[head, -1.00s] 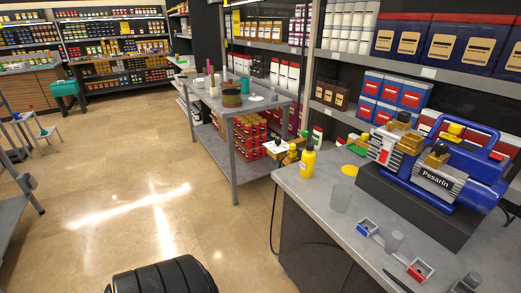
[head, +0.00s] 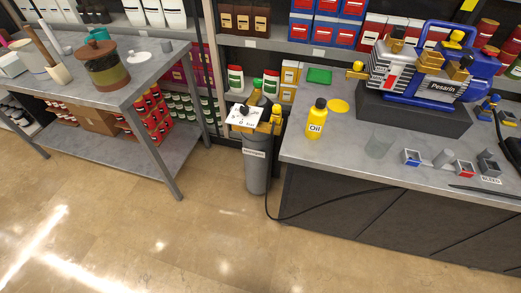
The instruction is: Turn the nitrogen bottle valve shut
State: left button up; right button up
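The nitrogen bottle (head: 255,172) is a grey upright cylinder on the floor in the head view, in the gap between two tables. A small label is on its front. Brass-coloured valve fittings (head: 276,117) sit on its top, beside a white plate (head: 243,117) with a small dark part on it. I cannot tell from this distance whether the valve is open or shut. Neither of my grippers is in view.
The right workbench (head: 320,152) holds a blue vacuum pump (head: 440,65), a yellow oil bottle (head: 316,120) and a clear beaker (head: 379,144). The left table (head: 120,85) holds jars. Shelves stand behind. The floor (head: 170,235) in front is clear.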

aim_at(258, 82)
jog(key=j+z, duration=0.15)
jog(key=z, duration=0.4)
jog(key=i+j+z, duration=0.4)
jog(key=j, duration=0.15)
jog(key=i+j+z, duration=0.2)
jog(key=j, duration=0.15)
jog(key=i+j+z, duration=0.2)
jog(key=j+z, duration=0.2)
jog(key=j, duration=0.25)
